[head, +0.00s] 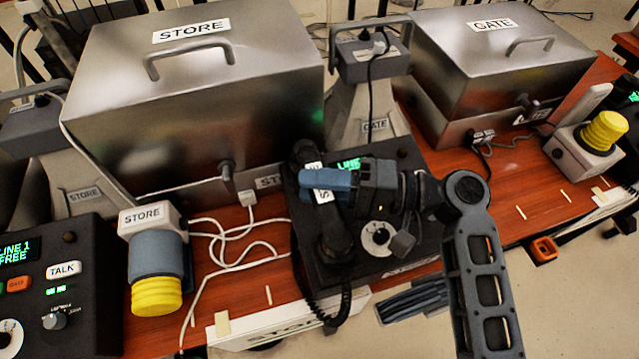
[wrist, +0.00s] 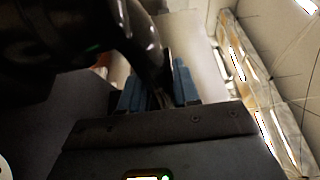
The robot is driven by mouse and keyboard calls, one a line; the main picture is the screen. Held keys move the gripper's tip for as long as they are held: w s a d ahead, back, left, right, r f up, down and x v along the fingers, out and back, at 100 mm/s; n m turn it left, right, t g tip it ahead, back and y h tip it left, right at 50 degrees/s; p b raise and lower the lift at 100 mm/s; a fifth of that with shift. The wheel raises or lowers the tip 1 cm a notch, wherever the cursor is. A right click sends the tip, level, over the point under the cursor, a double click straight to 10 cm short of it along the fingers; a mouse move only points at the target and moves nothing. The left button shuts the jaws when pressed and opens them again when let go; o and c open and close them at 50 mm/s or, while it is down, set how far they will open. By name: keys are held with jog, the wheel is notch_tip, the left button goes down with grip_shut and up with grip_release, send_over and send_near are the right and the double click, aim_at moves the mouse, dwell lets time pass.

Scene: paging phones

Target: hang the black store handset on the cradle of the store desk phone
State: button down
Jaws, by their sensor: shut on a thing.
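The black store handset (head: 335,243) is in my gripper (head: 318,184), whose blue fingers are closed across the middle of its grip, by a white label. It lies lengthwise over the left part of the dark store desk phone (head: 377,238), one end toward the steel box and one toward the front. The cradle is hidden beneath the handset and my gripper, and I cannot tell whether the handset touches it. In the wrist view the handset (wrist: 145,55) passes between the blue fingers (wrist: 158,92). Its coiled cord hangs at the phone's front left.
A steel STORE box (head: 190,110) stands close behind the phone. A STORE unit with a yellow ringed end (head: 156,290) and white cables (head: 235,262) lie to the left, beside another dark phone console (head: 70,295). A steel GATE box (head: 500,75) is at the back right.

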jog(key=shift+f, duration=0.25)
jog(key=shift+f, duration=0.15)
jog(key=c, duration=0.8)
grip_release()
jog(key=d, duration=0.4)
jog(key=s+d, duration=0.1)
jog(key=d, duration=0.3)
jog(key=d+b, duration=0.1)
jog(key=d, duration=0.3)
jog(key=shift+s, duration=0.25)
jog(key=shift+s, duration=0.1)
